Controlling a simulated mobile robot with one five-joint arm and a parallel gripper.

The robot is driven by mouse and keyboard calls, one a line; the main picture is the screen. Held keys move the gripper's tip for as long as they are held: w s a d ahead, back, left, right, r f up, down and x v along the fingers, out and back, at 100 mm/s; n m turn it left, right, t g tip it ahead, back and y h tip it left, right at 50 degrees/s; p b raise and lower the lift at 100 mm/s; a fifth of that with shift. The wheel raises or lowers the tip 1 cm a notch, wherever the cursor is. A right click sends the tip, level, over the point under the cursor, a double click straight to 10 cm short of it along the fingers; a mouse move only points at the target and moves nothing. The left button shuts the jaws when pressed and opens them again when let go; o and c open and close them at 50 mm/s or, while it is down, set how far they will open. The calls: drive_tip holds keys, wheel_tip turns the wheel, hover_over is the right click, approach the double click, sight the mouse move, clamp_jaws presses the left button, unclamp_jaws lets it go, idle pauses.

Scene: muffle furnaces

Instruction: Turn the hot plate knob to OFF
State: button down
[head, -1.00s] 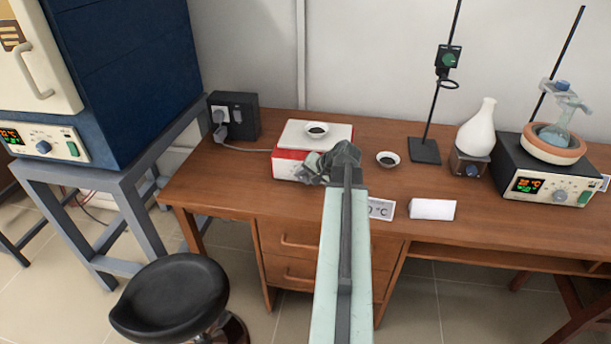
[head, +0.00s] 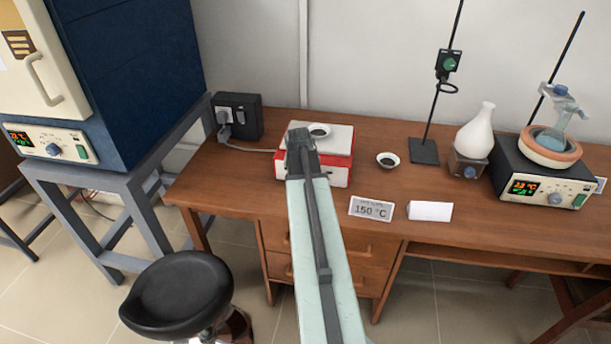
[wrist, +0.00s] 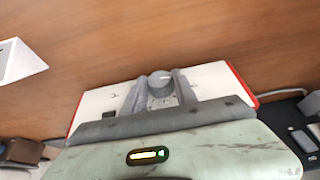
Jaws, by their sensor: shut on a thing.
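The hot plate (head: 336,172) is a low white box with red trim on the wooden desk. A small white dish (head: 319,131) with dark contents sits on its top. In the wrist view, the white face of the hot plate (wrist: 100,101) with small dark marks lies behind my gripper (wrist: 159,79). The two grey fingers stand on either side of a round pale knob (wrist: 161,88) and are shut on it. In the head view, my gripper (head: 298,138) and arm cover the left part of the hot plate, and the knob is hidden. The knob's setting cannot be read.
A second dish (head: 387,160), a 150 °C sign (head: 371,208) and a blank white card (head: 430,211) are to the right. A black socket box (head: 237,117) stands behind left. A stool (head: 178,294) is in front, and a blue furnace (head: 130,75) at left.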

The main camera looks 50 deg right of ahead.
drive_tip(key=shift+w+a+g, duration=0.1)
drive_tip(key=shift+a+g, duration=0.15)
drive_tip(key=shift+g, duration=0.05)
drive_tip(key=c, duration=1)
unclamp_jaws()
drive_tip(key=shift+o, duration=0.2)
drive_tip(key=p+v, duration=0.7)
drive_tip(key=shift+r, duration=0.35)
drive_tip(key=shift+a, duration=0.15)
